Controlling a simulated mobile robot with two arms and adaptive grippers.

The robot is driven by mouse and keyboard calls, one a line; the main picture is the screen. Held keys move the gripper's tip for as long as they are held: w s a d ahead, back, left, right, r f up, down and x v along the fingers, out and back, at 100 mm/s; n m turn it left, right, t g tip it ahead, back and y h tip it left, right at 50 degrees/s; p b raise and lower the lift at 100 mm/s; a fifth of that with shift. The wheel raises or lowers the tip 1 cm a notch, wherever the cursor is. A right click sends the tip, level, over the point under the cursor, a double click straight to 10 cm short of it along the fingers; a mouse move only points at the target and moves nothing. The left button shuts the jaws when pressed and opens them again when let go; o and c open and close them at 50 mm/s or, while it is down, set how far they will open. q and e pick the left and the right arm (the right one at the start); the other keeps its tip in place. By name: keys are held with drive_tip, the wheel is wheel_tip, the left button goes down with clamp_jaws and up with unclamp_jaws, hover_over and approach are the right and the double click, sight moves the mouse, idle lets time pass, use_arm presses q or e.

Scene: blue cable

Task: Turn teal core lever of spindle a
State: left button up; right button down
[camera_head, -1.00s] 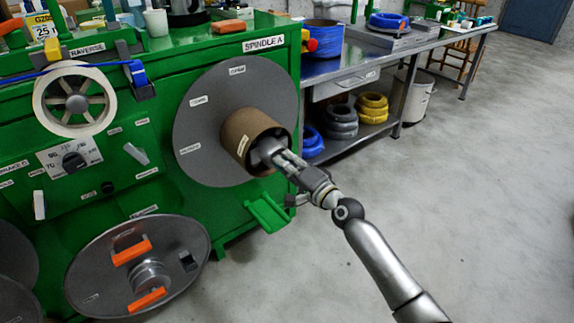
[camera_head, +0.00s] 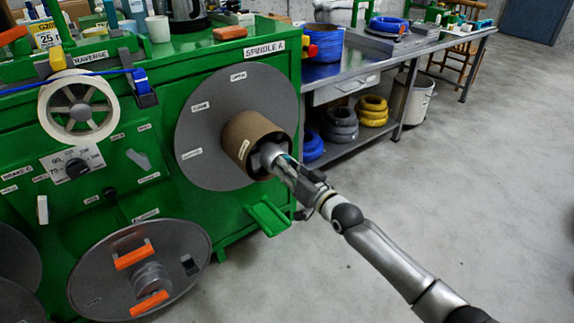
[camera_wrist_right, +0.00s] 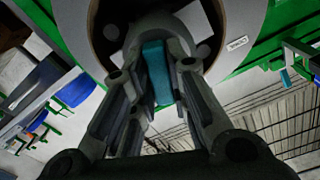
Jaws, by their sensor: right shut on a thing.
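Spindle A is the large grey disc (camera_head: 212,95) on the front of the green machine, under a white label reading SPINDLE A. A brown cardboard core (camera_head: 238,136) sticks out from its middle. The teal core lever (camera_wrist_right: 157,75) shows in the right wrist view, between my finger pads and in front of the core's open end. My right gripper (camera_head: 272,157) reaches into the mouth of the core and is shut on the teal lever. In the head view my fingers mostly hide the lever. My left gripper is not in view.
A green step-like bracket (camera_head: 267,217) sticks out just below the core. A lower grey reel with orange handles (camera_head: 134,255) sits to the left. A metal workbench (camera_head: 345,68) with tyre-like coils beneath stands behind right. The floor at right is clear.

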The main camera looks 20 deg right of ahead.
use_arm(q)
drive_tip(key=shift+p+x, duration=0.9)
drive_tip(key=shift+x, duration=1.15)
use_arm(e)
drive_tip(key=shift+f+n, duration=0.15)
drive_tip(key=shift+n, duration=2.05)
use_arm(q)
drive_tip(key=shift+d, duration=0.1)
use_arm(e)
drive_tip(key=c, duration=1.4)
unclamp_jaws()
drive_tip(key=v, duration=1.2)
